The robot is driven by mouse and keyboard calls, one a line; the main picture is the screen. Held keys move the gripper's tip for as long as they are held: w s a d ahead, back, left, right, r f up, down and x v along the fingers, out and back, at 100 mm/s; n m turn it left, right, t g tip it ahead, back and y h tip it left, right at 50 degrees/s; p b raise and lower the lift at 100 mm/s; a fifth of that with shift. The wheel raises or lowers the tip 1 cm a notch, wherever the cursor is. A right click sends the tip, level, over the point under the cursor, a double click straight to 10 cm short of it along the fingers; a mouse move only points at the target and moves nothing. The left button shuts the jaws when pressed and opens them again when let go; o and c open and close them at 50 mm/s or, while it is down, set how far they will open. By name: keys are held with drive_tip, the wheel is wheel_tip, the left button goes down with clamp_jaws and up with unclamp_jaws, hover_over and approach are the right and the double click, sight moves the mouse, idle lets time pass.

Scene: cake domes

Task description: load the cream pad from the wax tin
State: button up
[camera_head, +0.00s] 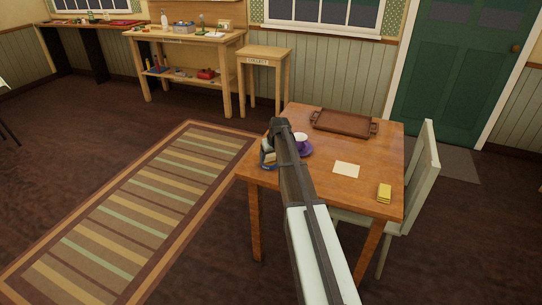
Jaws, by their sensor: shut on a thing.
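My gripper (268,155) is at the left corner of the wooden table (325,185), at the far end of my arm. It is shut on a small cream thing, which looks like the cream pad (270,155). The jaws and arm hide most of it. A dark blue-grey patch shows low at the gripper; I cannot tell whether it is the wax tin or part of my gripper. Whether the pad touches anything below is too small to tell.
A white cup (301,138) on a purple saucer (306,150) stands close right of my gripper. A brown tray (344,123) lies at the back, a cream card (346,169) mid-table, a yellow block (384,193) at front right. A pale chair (424,180) stands at the right.

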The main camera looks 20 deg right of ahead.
sight(271, 156)
drive_tip(key=shift+f, duration=0.35)
idle(0.3)
drive_tip(key=o, duration=1)
drive_tip(key=shift+c, duration=0.2)
drive_tip(key=c, duration=0.3)
drive_tip(key=shift+r, duration=0.1)
drive_tip(key=c, duration=0.8)
drive_tip(key=shift+c, duration=0.3)
drive_tip(key=shift+r, duration=0.1)
idle(0.3)
drive_tip(key=shift+r, duration=3.4)
